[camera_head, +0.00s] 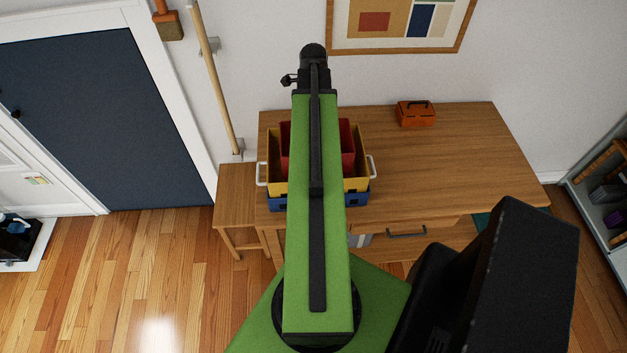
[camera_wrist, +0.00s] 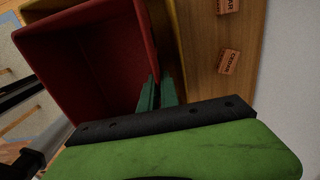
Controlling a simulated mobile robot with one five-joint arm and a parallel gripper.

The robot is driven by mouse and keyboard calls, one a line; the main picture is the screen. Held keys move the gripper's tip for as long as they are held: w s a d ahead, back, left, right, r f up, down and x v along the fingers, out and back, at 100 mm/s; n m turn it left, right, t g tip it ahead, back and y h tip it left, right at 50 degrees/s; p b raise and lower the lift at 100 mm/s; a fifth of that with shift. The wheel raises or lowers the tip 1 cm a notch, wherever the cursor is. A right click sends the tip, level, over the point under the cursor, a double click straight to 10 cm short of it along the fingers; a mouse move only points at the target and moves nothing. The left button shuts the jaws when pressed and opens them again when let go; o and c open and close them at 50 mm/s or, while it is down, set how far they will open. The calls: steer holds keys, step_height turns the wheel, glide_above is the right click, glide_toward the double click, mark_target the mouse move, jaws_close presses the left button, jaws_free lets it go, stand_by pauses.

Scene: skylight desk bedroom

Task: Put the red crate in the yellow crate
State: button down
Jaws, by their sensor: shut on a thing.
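The red crate (camera_head: 347,140) shows within the outline of the yellow crate (camera_head: 275,182) at the left of the desk; my green arm hides the middle of both. I cannot tell whether the red crate rests on the yellow crate's floor. The yellow crate has white side handles and sits over a blue crate (camera_head: 276,204). In the wrist view, my gripper's green fingers (camera_wrist: 158,92) are shut on a wall of the red crate (camera_wrist: 85,60), one finger inside it. A strip of the yellow crate (camera_wrist: 166,18) shows beside it. The head view hides my fingertips.
The wooden desk (camera_head: 440,165) has free room to the right of the crates. An orange toolbox (camera_head: 415,113) stands at its back. A small side table (camera_head: 237,190) adjoins its left end. A wall and a framed picture (camera_head: 400,25) lie behind.

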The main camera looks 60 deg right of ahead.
step_height(320, 180, down, 10)
steer(key=b, duration=1)
steer(key=shift+f, duration=0.1)
steer(key=shift+r, duration=0.2)
steer(key=shift+f, duration=0.15)
steer(key=c, duration=1.6)
jaws_free()
step_height(320, 180, up, 12)
steer(key=p, duration=1.2)
steer(key=shift+r, duration=0.25)
steer(key=shift+f, duration=0.1)
